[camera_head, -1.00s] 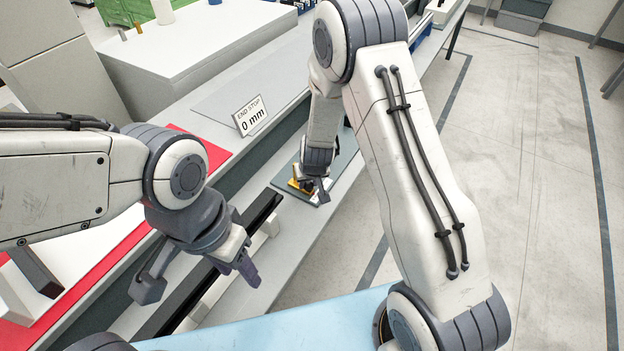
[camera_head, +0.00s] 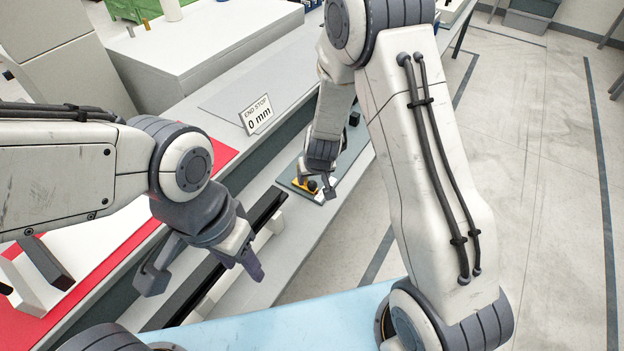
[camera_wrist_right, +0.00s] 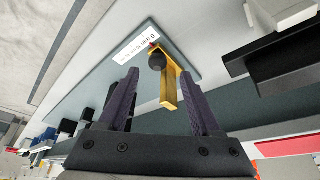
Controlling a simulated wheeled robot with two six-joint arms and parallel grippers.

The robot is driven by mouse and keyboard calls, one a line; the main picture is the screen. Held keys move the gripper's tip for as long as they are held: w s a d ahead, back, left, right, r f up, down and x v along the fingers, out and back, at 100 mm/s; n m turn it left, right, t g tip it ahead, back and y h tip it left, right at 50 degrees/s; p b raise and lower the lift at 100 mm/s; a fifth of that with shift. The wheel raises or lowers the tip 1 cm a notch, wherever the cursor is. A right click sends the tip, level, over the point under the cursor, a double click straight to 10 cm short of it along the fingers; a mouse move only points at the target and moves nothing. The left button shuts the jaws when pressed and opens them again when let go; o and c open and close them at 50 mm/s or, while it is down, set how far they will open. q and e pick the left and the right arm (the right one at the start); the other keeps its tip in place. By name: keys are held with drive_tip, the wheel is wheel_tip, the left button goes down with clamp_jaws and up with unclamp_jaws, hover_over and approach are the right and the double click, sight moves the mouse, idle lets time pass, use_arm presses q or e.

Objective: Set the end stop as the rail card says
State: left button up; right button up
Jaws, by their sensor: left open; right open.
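The rail card (camera_head: 257,114) stands on the bench and reads "END STOP 0 mm". The yellow end stop (camera_head: 299,186) with a round black knob (camera_head: 313,186) sits on a blue-grey plate (camera_head: 349,158). In the right wrist view the yellow end stop (camera_wrist_right: 169,93) lies beside a white printed scale (camera_wrist_right: 137,46), a small red mark at its corner near the knob (camera_wrist_right: 156,62). My right gripper (camera_wrist_right: 159,84) is open, fingers either side of the yellow arm in the picture; contact cannot be told. My left gripper (camera_head: 205,268) is open and empty above the bench.
A black rail (camera_head: 262,208) on pale supports runs along the bench left of the plate. A red mat (camera_head: 100,268) lies further left. A white block (camera_head: 215,45) stands at the back. Open floor lies to the right.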

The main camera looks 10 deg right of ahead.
use_arm(q)
wheel_tip(320, 180, up, 3)
drive_tip(key=shift+f+p, duration=0.1)
drive_tip(key=shift+p, duration=0.95)
use_arm(e)
drive_tip(key=v, duration=0.5)
drive_tip(key=shift+s+r, duration=0.2)
drive_tip(key=shift+r, duration=0.15)
